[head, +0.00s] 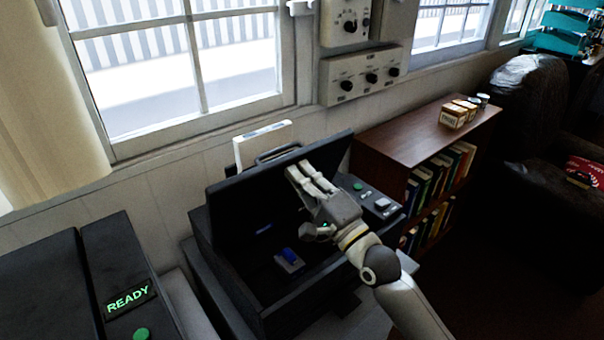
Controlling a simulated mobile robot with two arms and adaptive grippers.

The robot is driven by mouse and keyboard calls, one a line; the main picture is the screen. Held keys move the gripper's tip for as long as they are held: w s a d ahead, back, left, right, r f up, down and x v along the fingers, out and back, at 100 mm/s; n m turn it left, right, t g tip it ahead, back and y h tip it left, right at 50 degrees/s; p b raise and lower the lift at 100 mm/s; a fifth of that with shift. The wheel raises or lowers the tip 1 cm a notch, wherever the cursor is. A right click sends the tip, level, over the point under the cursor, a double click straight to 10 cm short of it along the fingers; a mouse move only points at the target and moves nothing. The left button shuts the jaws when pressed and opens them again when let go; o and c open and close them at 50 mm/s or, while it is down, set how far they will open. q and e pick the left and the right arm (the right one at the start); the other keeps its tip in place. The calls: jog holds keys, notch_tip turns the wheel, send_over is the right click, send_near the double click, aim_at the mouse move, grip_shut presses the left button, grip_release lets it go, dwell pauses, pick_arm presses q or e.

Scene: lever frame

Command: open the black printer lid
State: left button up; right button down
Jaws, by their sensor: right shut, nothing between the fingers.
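The black printer (308,307) stands below the window, with its dark inside showing. Its black lid (245,203) is raised and stands tilted up at the back, with a handle (276,153) along its upper edge. My right gripper (298,172) is shut and empty. Its fingertips are in front of the lid's inner face, near the top edge; I cannot tell whether they touch it. A small blue part (289,260) shows inside the printer. My left gripper is not in view.
A dark machine with a green READY display (129,298) stands at the left. A brown bookshelf (410,140) with small boxes on top is at the right. Wall control boxes (364,74) and a white upright object (262,138) are behind the lid.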

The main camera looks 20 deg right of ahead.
aim_at(288, 157)
jog(key=shift+g, duration=0.6)
jog(key=shift+w+a+r+p, duration=0.2)
jog(key=shift+w+r+p, duration=0.25)
jog(key=shift+p, duration=0.55)
jog(key=shift+w+a+r+p, duration=0.25)
jog(key=shift+w+p, duration=0.4)
jog(key=shift+p, duration=0.3)
jog(key=shift+w+a+r+p, duration=0.15)
jog(key=shift+w+r+p, duration=0.3)
jog(key=shift+p, duration=0.55)
jog(key=shift+w+a+f, duration=0.2)
jog(key=shift+w+f, duration=0.05)
jog(key=shift+w, duration=0.4)
jog(key=shift+s+r, duration=0.1)
